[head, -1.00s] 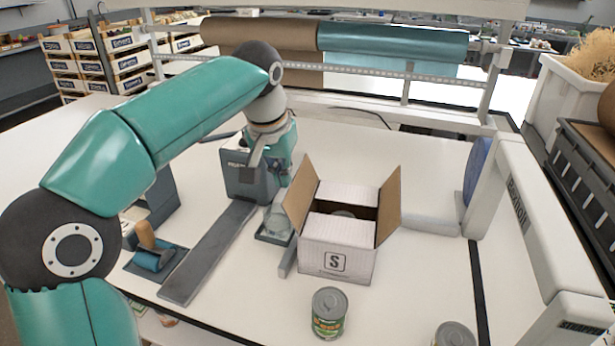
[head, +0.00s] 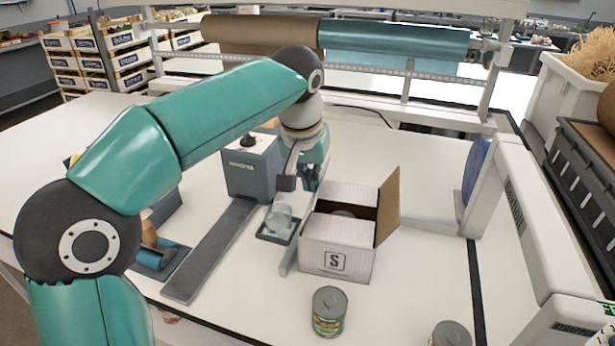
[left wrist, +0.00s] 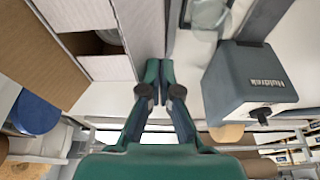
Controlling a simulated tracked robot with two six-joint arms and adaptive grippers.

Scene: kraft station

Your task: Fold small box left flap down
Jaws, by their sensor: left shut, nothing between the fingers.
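The small white box (head: 337,244), marked S, stands on the table with its two white top flaps lying inward. A dark gap between them shows the top of a can. Its brown right flap (head: 389,205) stands up, and it fills the upper left of the left wrist view (left wrist: 38,55). The left flap does not show upright in the head view. My left gripper (head: 308,186) is shut and empty at the box's left side, partly hidden by its own arm. In the left wrist view its fingertips (left wrist: 160,68) are together beside a pale panel (left wrist: 141,32), perhaps the left flap.
A grey dispenser (head: 250,168) stands just left of my gripper. A small tray (head: 276,238) with a clear object lies beside the box. One can (head: 329,312) stands in front, another (head: 452,335) at the front right. A white frame (head: 530,225) stands at right.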

